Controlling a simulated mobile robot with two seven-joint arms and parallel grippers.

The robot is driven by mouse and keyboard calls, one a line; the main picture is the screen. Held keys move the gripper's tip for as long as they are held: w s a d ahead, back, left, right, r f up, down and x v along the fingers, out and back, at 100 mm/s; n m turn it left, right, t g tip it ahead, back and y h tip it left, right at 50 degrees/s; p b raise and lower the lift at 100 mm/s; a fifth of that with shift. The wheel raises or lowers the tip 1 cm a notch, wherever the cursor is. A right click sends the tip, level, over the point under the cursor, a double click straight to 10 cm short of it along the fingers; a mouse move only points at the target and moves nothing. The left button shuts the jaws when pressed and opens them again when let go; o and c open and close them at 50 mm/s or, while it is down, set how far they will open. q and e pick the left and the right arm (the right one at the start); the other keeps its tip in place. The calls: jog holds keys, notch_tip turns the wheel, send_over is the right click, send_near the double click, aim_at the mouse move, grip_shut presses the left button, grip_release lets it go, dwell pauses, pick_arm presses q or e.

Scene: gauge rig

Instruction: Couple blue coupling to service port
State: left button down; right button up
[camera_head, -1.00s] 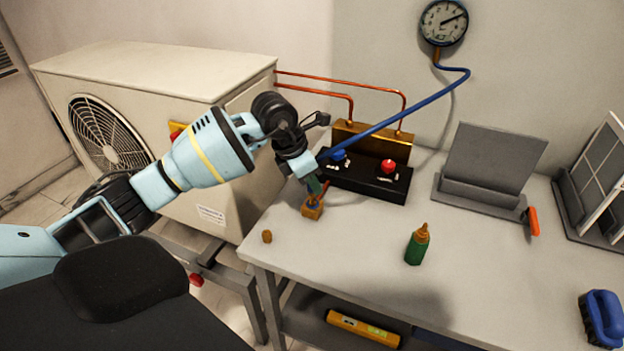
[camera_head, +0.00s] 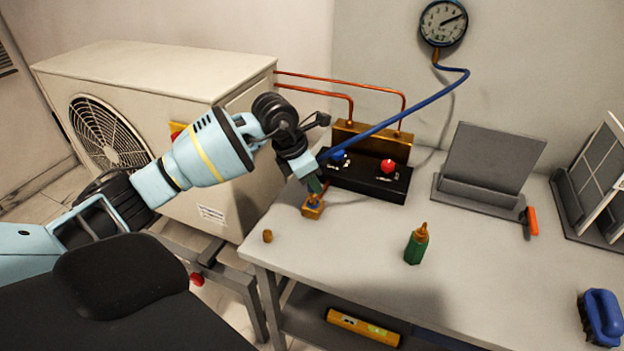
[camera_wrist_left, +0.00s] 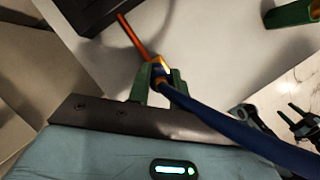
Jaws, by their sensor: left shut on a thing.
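My left gripper (camera_head: 316,186) has its green fingers shut on the blue coupling (camera_wrist_left: 159,72) at the end of the blue hose (camera_head: 395,117). It points down at a small brass block with a blue ring (camera_head: 312,207), which looks like the service port, at the table's left side. In the wrist view the coupling sits between the green fingers, beside brass and an orange-red pipe (camera_wrist_left: 134,38). The fingers and hose partly hide the contact, so I cannot tell whether the coupling is seated.
A black valve box (camera_head: 365,182) with blue and red knobs stands just behind. A brass cap (camera_head: 267,236) lies near the table's left edge. A green bottle (camera_head: 416,246) stands to the right. The gauge (camera_head: 443,23) hangs on the wall. The table's front middle is clear.

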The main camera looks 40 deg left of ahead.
aim_at(312, 196)
pick_arm(q)
jog(key=shift+f+b, duration=0.55)
jog(key=shift+f, duration=0.95)
pick_arm(e)
jog(key=shift+s+f, duration=0.5)
jog(key=shift+f, duration=0.3)
jog(key=shift+r, duration=0.1)
dwell(0.4)
pick_arm(q)
jog(key=c, duration=0.9)
grip_release()
jog(key=shift+r, duration=0.15)
pick_arm(e)
jog(key=shift+w, duration=0.1)
pick_arm(q)
jog(key=shift+o, duration=0.2)
jog(key=v, duration=0.7)
jog(key=shift+s+r, duration=0.15)
jog(key=shift+r, duration=0.2)
pick_arm(e)
jog(key=shift+w, duration=0.1)
